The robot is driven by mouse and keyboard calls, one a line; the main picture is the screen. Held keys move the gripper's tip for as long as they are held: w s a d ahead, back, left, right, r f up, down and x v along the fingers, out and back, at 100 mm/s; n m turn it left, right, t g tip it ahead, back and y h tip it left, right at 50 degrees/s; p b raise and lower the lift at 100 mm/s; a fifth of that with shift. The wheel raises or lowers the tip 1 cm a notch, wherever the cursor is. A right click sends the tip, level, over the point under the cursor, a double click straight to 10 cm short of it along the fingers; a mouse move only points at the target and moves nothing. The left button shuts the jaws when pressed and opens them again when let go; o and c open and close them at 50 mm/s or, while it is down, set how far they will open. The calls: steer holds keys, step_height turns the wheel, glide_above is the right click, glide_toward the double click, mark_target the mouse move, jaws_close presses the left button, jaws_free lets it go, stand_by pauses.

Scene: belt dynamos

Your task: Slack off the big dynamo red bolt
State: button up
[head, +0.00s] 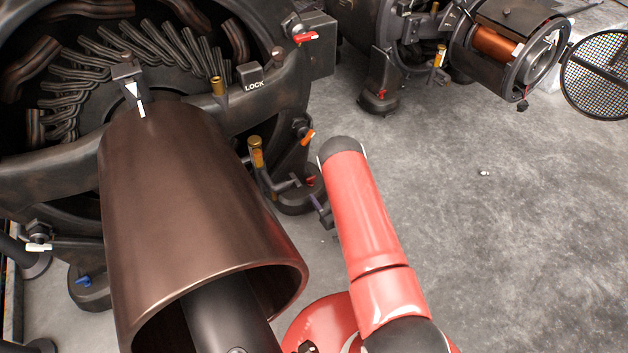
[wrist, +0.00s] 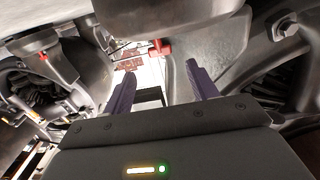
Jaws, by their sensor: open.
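The big dynamo (head: 190,165) fills the left of the head view. A small red-marked bolt (head: 310,181) sits on its right foot (head: 300,198); another red-tabbed bolt (head: 306,37) is higher on its upper right side. My gripper shows in the head view only as a purple finger (head: 318,206), just below and right of the foot's red bolt; the rest is hidden by my arm. In the wrist view my gripper (wrist: 161,72) is open and empty. A red piece (wrist: 160,47) lies ahead between the fingertips, apart from them; I cannot tell which red bolt it is.
A brown cylinder (head: 185,200) juts from the dynamo toward me. Brass-capped fittings (head: 256,152) and an orange-tabbed bolt (head: 307,136) stand close above the foot. A smaller dynamo (head: 500,45) stands at the back right.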

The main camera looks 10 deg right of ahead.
mark_target(312, 179)
steer(key=b+x, duration=0.1)
steer(key=x, duration=0.5)
steer(key=shift+w+a, duration=0.1)
steer(key=shift+w, duration=0.25)
steer(key=c, duration=1)
